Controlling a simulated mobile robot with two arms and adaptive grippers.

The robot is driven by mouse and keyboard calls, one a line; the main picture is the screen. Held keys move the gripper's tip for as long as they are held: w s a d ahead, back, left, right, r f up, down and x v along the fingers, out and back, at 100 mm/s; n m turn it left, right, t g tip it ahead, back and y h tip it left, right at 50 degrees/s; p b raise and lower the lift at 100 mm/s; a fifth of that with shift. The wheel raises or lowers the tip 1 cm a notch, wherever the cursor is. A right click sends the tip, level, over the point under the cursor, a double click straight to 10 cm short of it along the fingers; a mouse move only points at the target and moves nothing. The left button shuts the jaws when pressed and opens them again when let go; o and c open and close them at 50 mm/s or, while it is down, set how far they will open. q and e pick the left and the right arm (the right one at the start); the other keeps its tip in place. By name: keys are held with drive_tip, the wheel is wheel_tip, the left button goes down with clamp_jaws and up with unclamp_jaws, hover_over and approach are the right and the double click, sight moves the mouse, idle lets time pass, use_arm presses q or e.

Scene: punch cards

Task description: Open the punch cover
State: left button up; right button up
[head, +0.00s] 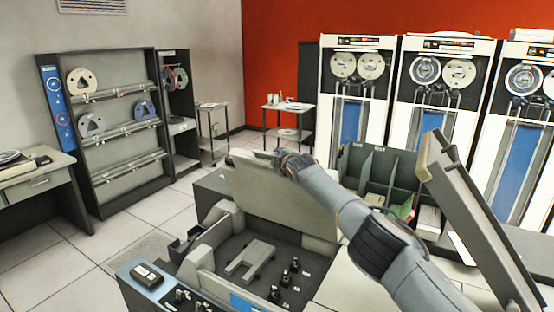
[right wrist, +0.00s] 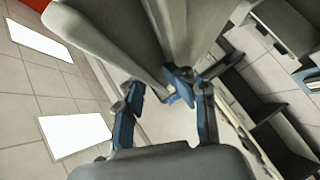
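The punch cover (head: 272,195) is a pale grey panel in the middle of the head view. It stands raised and tilted back, and the dark deck (head: 236,262) beneath it is exposed. My right arm reaches in from the lower right, and my right gripper (head: 283,157) is at the cover's upper edge. In the right wrist view the two fingers of my right gripper (right wrist: 168,108) are apart, with nothing clearly clamped between them. A grey panel (right wrist: 105,40) is just beyond the fingertips; I cannot tell whether they touch it. My left gripper is out of view.
A tilted panel (head: 474,215) stands at the right, close to my right arm. A green divided bin (head: 378,170) is behind the arm. Tape cabinets (head: 436,105) line the back right, and a reel shelf (head: 108,130) stands at the left. Floor (head: 95,250) is clear front left.

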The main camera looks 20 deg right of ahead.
drive_tip(key=shift+d, duration=0.15)
drive_tip(key=shift+r, duration=0.1)
drive_tip(key=v, duration=1.2)
idle(0.6)
